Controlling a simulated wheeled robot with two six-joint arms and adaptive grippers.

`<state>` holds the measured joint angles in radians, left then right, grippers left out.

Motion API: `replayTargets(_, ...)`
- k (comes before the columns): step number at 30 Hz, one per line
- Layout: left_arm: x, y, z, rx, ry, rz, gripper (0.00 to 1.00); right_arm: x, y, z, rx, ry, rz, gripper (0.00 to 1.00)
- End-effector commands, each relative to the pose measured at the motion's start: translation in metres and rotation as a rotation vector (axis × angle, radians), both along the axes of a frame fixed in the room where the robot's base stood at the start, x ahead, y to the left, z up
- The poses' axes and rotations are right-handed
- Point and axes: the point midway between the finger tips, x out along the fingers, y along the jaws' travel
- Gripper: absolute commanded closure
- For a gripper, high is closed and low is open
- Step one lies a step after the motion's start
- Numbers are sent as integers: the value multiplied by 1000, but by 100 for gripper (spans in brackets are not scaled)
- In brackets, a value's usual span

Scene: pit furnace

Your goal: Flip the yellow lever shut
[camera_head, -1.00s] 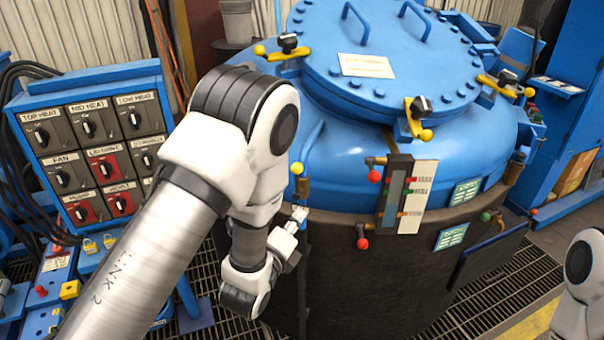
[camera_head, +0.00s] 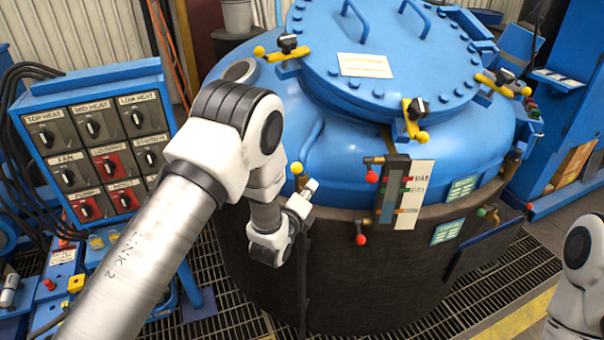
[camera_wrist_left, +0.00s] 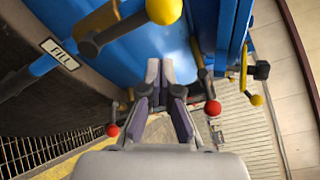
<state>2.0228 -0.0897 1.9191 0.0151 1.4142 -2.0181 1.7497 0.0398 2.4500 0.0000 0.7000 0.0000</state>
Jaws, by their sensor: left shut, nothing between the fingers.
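The yellow lever has a round yellow knob (camera_head: 296,168) at the left front of the blue furnace vessel (camera_head: 345,130). In the left wrist view its yellow ball (camera_wrist_left: 164,10) is at the top edge, on a brass handle beside a FILL label. My left gripper (camera_head: 311,187) is just below and right of the knob in the head view. In the left wrist view the left gripper's fingers (camera_wrist_left: 160,72) are together and empty, pointing at the blue surface, apart from the ball. Part of my right arm shows at the right edge; its gripper is out of view.
Red-knobbed levers (camera_head: 372,177) and a gauge panel (camera_head: 400,190) are right of my left gripper. Yellow clamps (camera_head: 415,130) sit around the lid. A control panel (camera_head: 95,130) stands at left. Metal grating (camera_head: 220,265) covers the floor.

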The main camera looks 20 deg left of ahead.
Motion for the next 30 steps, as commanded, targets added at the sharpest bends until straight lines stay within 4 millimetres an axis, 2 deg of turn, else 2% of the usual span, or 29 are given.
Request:
replayTargets(1,2,9,10,-3,-1,4,100,0,0,11,0,0,0,100)
replayTargets(7,8,23,14,-1,0,1,100,0,0,17,0,0,0,100)
replayTargets(21,8,24,12,-12,-1,1,100,0,0,14,0,0,0,100)
replayTargets(30,7,33,12,-124,-5,1,100,0,0,0,0,0,0,100)
